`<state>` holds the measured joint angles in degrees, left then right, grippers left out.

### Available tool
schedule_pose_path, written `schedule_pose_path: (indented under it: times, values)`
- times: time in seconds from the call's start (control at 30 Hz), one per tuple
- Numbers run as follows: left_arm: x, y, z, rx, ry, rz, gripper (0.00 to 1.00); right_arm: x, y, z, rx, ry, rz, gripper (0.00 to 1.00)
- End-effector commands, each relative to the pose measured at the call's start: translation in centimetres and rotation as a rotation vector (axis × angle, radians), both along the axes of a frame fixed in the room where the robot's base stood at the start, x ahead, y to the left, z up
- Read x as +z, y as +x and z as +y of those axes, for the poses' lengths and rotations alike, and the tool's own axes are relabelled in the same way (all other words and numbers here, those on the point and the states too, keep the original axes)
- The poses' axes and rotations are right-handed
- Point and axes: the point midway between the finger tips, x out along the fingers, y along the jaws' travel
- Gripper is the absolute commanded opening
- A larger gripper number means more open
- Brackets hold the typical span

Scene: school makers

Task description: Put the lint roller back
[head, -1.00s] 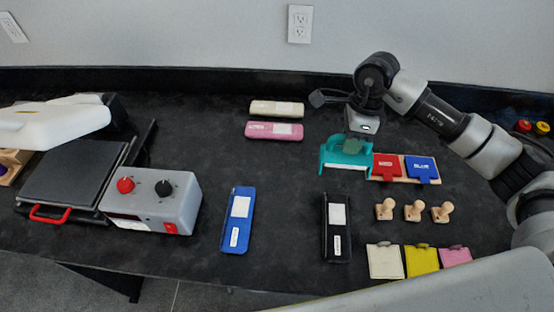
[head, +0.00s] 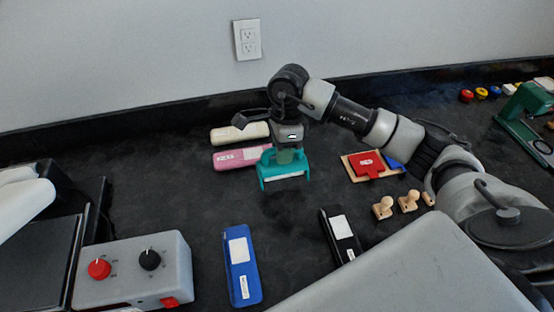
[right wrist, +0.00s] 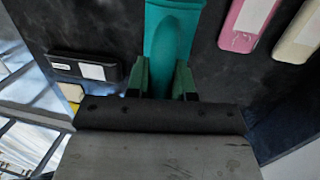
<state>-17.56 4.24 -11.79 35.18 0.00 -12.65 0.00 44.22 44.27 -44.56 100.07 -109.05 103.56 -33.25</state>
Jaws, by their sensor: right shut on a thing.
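The lint roller (head: 284,172), teal with a pale strip along its lower edge, hangs upright under my right gripper (head: 288,152), just right of the pink case. My right gripper is shut on its teal handle; in the right wrist view the green fingers (right wrist: 161,82) sit either side of the teal handle (right wrist: 172,35). The lower part of the roller is hidden in the wrist view. In the head view I cannot tell whether it touches the table. My left gripper is not in view.
The pink case (head: 240,158) and cream case (head: 238,133) lie at the back. A blue case (head: 242,280) and black case (head: 328,224) lie in front. A red pad (head: 367,167), wooden stamps (head: 383,207) and a grey control box (head: 185,268) flank the clear middle.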

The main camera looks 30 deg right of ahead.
Motion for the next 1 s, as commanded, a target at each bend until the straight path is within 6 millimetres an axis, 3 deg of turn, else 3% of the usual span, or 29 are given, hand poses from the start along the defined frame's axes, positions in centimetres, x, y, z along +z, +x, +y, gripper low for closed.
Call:
schedule_pose_path:
  times: [0.2,0.5,0.87,0.9,1.0]
  values:
    - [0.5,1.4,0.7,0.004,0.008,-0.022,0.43,-1.0,0.7,1.0,-0.002,0.0,0.0,0.0]
    - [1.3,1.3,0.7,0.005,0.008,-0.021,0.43,-4.6,0.6,1.0,-0.001,0.0,0.0,0.0]
    - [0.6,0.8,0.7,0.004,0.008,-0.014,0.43,-5.2,0.7,0.9,0.0,-0.002,-0.003,0.0]
    - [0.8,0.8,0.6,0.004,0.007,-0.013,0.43,-5.0,0.7,0.9,0.0,-0.001,-0.002,0.29]
    - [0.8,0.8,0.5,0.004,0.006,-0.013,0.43,-5.0,0.7,0.9,0.0,-0.001,-0.002,0.44]
